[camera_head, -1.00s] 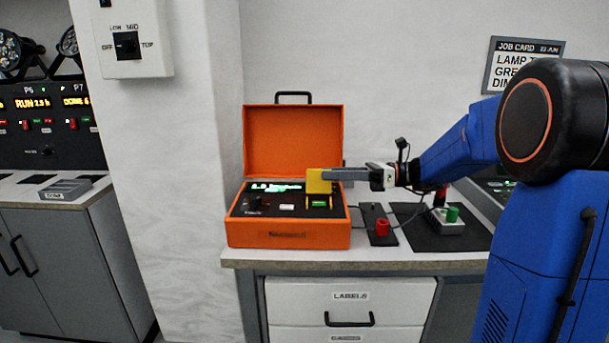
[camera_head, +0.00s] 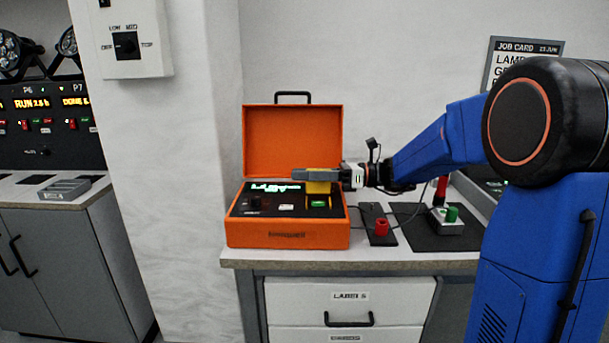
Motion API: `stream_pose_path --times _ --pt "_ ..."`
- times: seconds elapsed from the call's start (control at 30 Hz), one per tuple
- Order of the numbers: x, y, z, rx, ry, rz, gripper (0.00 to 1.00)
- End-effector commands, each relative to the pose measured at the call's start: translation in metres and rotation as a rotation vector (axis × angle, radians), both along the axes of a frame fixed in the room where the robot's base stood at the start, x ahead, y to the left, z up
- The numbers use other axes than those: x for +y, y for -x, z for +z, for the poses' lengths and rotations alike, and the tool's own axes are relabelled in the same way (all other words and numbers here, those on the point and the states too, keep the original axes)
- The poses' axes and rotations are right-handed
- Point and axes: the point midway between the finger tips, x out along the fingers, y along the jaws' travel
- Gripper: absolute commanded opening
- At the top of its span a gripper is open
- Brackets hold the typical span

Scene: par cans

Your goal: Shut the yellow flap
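The yellow flap (camera_head: 318,188) stands raised on the panel of the open orange case (camera_head: 288,235). A green button (camera_head: 318,203) shows in front of and below it, uncovered. My gripper (camera_head: 295,174) reaches in from the right, its grey fingers lying level across the flap's upper part and hiding much of it. The fingertips extend past the flap's left edge. I cannot tell whether the fingers touch the flap. Seen from the side, the fingers look like one bar, so their opening is hidden.
The case's raised lid (camera_head: 292,135) stands behind the gripper. A red button (camera_head: 382,228) on a dark plate and a green-topped box (camera_head: 450,220) sit right of the case on the worktop. A wall pillar (camera_head: 195,200) rises at the left.

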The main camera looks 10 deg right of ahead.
Motion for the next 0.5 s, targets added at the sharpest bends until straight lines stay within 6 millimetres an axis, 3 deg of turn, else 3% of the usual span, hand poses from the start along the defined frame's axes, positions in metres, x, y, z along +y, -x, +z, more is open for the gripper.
stream_pose_path --times 0.03,0.1,0.5 --pt "-0.0001 0.0000 0.0000 0.000 0.000 0.000 0.11" --pt "-0.0001 0.0000 0.0000 0.000 0.000 0.000 0.00" --pt "-0.0002 0.0000 0.0000 -0.005 0.001 -0.001 0.00"
